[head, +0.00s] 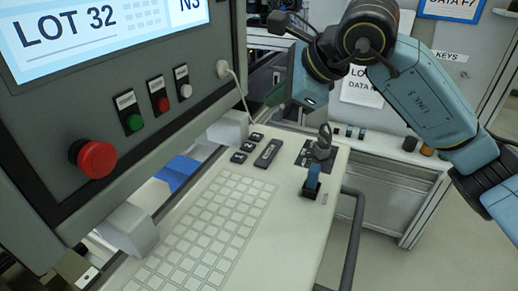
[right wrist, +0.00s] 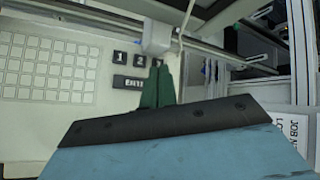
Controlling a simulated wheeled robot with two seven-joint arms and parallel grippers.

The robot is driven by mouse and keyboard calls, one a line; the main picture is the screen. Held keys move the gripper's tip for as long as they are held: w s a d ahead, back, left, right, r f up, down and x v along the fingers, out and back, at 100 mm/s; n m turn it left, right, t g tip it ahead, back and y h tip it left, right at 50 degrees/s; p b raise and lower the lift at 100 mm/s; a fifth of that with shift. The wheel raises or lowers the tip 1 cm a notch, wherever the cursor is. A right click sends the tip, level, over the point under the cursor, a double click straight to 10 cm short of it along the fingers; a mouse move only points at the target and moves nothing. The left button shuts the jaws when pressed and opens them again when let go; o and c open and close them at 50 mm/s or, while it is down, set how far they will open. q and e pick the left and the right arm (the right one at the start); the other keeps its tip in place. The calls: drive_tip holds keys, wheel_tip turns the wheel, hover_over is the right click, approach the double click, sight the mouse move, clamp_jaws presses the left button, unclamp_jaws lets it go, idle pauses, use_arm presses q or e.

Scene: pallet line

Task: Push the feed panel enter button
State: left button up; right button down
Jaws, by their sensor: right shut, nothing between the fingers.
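The enter button is a long dark key (head: 268,153) on the pale feed panel (head: 290,180), beside several small dark keys in the head view. My right gripper (head: 274,97) has green fingers, shut and empty. In the head view it hangs above and beyond the key, apart from it. In the right wrist view the fingertips (right wrist: 158,68) overlap the key's right end; contact cannot be told. My left gripper is not in view.
A blue-capped lever (head: 312,180) and a dark joystick (head: 322,144) stand up right of the enter key. A large blank keypad (head: 210,235) fills the near panel. A screen cabinet with a red stop button (head: 94,158) overhangs at left. A rail (head: 352,235) runs along the right.

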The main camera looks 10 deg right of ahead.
idle(0.3)
drive_tip(key=b, duration=0.4)
hover_over(274, 154)
wheel_tip(274, 154, down, 8)
drive_tip(key=shift+r, duration=0.25)
drive_tip(key=shift+f+b, duration=0.7)
drive_tip(key=shift+b, duration=0.1)
idle(1.1)
drive_tip(key=shift+f+b, duration=0.4)
drive_tip(key=shift+b, duration=0.2)
drive_tip(key=shift+f+b, duration=0.55)
drive_tip(key=shift+b, duration=0.05)
idle(0.5)
drive_tip(key=shift+r, duration=0.1)
drive_tip(key=shift+r+p, duration=0.45)
drive_tip(key=shift+r, duration=0.4)
